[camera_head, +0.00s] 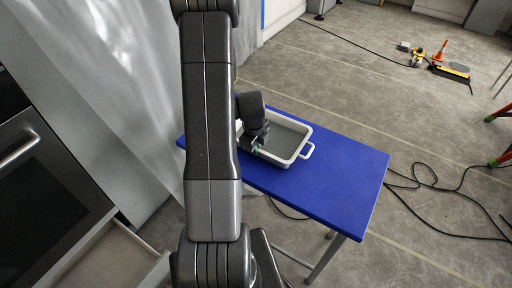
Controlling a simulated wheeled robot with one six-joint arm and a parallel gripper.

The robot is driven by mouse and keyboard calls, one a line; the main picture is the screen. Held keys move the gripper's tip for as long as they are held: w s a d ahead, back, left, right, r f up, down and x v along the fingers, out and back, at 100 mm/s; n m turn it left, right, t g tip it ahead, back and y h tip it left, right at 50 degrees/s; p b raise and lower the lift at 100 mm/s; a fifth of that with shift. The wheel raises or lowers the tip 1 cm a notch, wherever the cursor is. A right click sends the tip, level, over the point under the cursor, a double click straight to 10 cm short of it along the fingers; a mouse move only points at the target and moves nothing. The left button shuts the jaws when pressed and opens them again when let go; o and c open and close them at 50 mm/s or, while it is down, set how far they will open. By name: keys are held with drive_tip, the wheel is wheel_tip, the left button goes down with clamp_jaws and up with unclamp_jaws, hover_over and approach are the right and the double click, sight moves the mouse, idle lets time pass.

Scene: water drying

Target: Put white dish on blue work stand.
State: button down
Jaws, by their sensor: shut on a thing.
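The white dish (303,132) is a rectangular tray with raised walls, a grey inside and a loop handle on its right end. It is over the left part of the blue work stand (345,172); I cannot tell whether it rests on the top or is held just above it. My gripper (256,147) is at the dish's near left wall and is shut on it. My arm hides the dish's left end and part of the stand's left side.
The right part of the stand's top is bare. A dark oven (45,165) and an open drawer (115,258) are at the left. Black cables (450,190) lie on the floor at right. An orange cone (440,52) and yellow tools stand at the far right.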

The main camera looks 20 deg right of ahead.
drive_tip(key=shift+f, duration=0.15)
drive_tip(key=c, duration=1.6)
unclamp_jaws()
drive_tip(key=shift+r, duration=0.2)
wheel_tip(320, 180, up, 12)
drive_tip(key=a, duration=0.1)
drive_tip(key=shift+s+b, duration=0.4)
drive_tip(key=shift+s, duration=0.05)
drive_tip(key=shift+f, duration=0.1)
